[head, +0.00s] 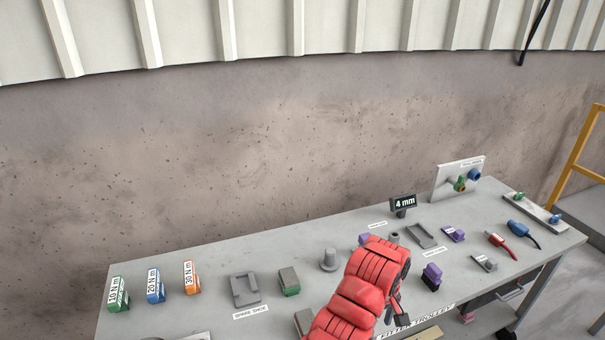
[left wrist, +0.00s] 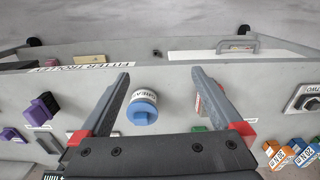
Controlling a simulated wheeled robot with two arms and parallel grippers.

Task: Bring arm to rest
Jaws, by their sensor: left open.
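My left arm, red and padded (head: 355,295), comes in from the bottom of the head view and reaches over a grey trolley top (head: 215,265). Its gripper is mostly hidden behind the arm there. In the left wrist view my left gripper (left wrist: 160,75) is open, its two grey fingers wide apart with nothing gripped. A blue round knob with a label ring (left wrist: 143,108) shows in the gap between the fingers. I cannot tell how far below them it is. My right gripper is in neither view.
Coloured torque blocks (head: 156,287) stand at the left of the trolley. A grey open holder (head: 245,290), a green-grey block (head: 289,281), a 4 mm sign (head: 403,202), a purple block (head: 432,272) and an upright panel (head: 446,182) also stand there. A wall rises behind.

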